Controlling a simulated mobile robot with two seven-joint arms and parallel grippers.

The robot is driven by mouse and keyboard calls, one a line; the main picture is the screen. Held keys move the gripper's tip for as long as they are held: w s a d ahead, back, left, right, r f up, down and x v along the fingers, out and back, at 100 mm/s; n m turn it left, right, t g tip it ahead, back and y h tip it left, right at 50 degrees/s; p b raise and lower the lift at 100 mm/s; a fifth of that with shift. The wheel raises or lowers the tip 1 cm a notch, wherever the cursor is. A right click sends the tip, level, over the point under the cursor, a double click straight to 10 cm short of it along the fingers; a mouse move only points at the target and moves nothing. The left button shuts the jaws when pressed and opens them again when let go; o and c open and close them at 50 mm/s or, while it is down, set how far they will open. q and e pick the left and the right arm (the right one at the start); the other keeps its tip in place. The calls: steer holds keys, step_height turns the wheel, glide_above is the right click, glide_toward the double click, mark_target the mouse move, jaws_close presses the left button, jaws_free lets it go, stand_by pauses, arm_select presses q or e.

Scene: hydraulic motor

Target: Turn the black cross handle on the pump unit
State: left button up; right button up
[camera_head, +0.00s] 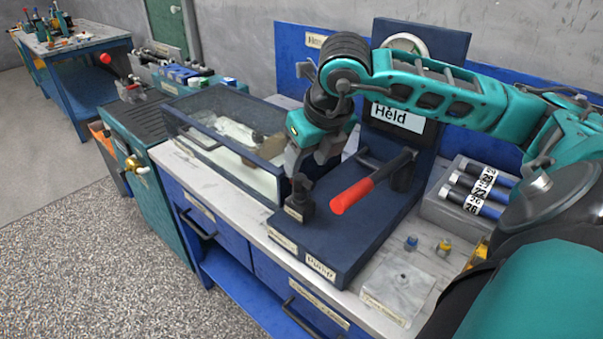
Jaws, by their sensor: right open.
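The pump unit (345,245) is a dark blue base on the workbench with an upright back panel. The black cross handle (301,192) stands on a small dark block at the left part of the base. My right arm reaches in from the right, and my right gripper (302,165) points down just above the cross handle. Its jaws are open. From this angle I cannot tell whether the fingers touch the handle or straddle it. My left gripper is not in view.
A red-gripped lever (365,188) sticks out from the pump unit, right of the cross handle. A glass-topped case (215,135) stands close on the left. A grey holder (450,208) with blue-black cylinders and several small fittings lie to the right. The floor (110,255) in front is clear.

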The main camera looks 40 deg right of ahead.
mark_target(300, 176)
steer(key=x, duration=0.5)
steer(key=shift+w+f, duration=0.1)
steer(key=shift+f, duration=0.05)
jaws_close()
stand_by(0.4)
